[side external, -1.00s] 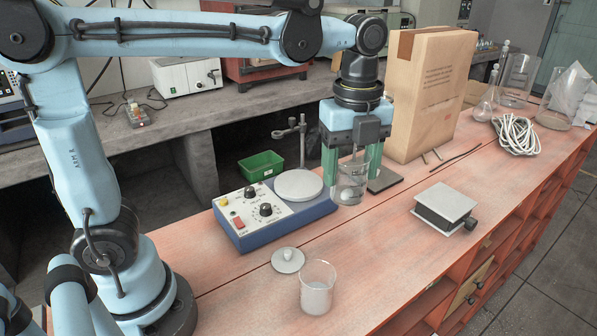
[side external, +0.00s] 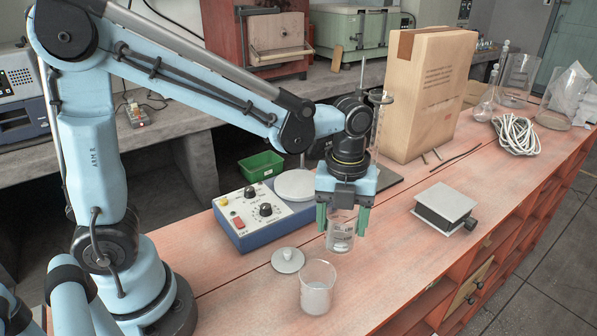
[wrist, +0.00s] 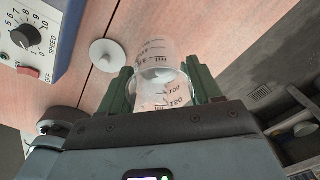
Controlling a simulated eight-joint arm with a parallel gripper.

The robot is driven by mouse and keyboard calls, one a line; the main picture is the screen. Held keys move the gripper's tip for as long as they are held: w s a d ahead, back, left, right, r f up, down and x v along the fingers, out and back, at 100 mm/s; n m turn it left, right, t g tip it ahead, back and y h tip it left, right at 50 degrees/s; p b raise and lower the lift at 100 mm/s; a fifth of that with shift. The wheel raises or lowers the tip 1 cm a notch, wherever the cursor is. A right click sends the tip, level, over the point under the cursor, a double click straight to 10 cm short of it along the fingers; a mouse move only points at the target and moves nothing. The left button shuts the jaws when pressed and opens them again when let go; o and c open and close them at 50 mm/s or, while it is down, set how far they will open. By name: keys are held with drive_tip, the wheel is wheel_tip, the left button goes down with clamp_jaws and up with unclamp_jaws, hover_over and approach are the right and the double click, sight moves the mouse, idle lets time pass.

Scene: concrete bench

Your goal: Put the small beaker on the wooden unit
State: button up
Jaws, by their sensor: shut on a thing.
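My gripper (side external: 342,224) is shut on a small clear beaker (side external: 340,238), with a green finger on either side of it. The beaker is upright, over the reddish wooden unit (side external: 385,262); I cannot tell whether its base touches the top. In the wrist view the small beaker (wrist: 160,98) shows between the fingers, with printed markings. A larger clear beaker (side external: 317,290) stands on the unit, in front and slightly left of the held one. In the wrist view the two glasses overlap, so their edges are hard to separate.
A white lid (side external: 288,260) lies left of the held beaker. A blue stirrer with knobs (side external: 265,215) stands behind left. A small grey lab jack (side external: 445,208) is to the right, and a cardboard box (side external: 425,95) behind. The surface between beaker and jack is clear.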

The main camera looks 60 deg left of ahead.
sight(340, 232)
drive_tip(key=shift+w+a+f, duration=0.75)
drive_tip(key=shift+a+f, duration=0.05)
drive_tip(key=shift+a, duration=0.1)
drive_tip(key=shift+f, duration=1.95)
drive_tip(key=shift+f, duration=0.1)
drive_tip(key=o, duration=1.3)
drive_tip(key=shift+c, duration=0.2)
